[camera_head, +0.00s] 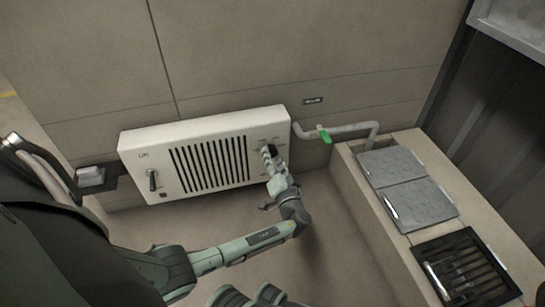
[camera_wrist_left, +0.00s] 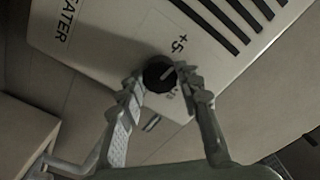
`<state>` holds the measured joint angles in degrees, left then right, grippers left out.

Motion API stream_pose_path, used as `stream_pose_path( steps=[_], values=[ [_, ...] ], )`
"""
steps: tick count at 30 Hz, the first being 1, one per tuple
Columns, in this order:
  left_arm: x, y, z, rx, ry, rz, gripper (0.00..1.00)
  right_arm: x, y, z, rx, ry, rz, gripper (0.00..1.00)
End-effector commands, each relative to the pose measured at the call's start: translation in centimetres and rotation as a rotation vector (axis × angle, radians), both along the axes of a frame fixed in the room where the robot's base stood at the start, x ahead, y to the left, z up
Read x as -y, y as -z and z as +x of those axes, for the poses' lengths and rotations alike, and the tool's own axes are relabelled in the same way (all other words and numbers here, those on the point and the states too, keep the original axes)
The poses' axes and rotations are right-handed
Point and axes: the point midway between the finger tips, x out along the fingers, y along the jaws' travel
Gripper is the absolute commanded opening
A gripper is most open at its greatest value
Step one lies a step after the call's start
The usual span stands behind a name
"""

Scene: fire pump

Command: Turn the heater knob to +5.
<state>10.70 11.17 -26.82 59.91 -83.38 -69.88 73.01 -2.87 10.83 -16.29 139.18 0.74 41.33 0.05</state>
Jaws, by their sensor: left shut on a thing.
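The white heater (camera_head: 135,148) is on the wall in the head view, with a dark grille in its middle. In the left wrist view its black round knob (camera_wrist_left: 158,73) lies between the fingertips of my left gripper (camera_wrist_left: 160,82). The gripper is shut on the knob, one finger on each side. The knob's pale pointer line points right and slightly up in that view. The printed "+5" (camera_wrist_left: 180,43) is above and to the right of the knob. In the head view my left gripper (camera_head: 270,156) is at the heater's right end and mostly hides the knob. My right gripper is not in view.
A lever switch (camera_head: 152,181) is at the heater's left end. A grey pipe with a green handle (camera_head: 323,134) is on the wall to the right. A ledge with grey lids (camera_head: 424,207) and a dark grate (camera_head: 462,268) is at the right.

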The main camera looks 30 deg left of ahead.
Motion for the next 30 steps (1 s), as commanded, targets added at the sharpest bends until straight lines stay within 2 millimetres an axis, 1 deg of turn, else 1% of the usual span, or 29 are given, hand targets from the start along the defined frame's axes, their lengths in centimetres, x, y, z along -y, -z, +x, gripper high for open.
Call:
stream_pose_path(
  steps=[1,9,25,26,30],
  values=[
    [-0.29,-0.12,0.14,0.02,-0.001,-0.015,0.05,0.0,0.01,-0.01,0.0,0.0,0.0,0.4],
    [-0.29,-0.12,0.15,0.091,-0.001,-0.076,0.05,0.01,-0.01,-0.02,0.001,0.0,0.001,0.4],
    [-0.29,-0.14,0.17,0.109,-0.002,-0.091,0.05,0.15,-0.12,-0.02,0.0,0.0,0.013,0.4],
    [-0.29,-0.14,0.17,0.109,-0.002,-0.091,0.35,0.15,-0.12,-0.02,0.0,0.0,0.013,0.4],
    [-0.2,-0.11,0.13,0.109,-0.001,-0.091,0.53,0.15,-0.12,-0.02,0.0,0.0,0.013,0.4]
  ],
)
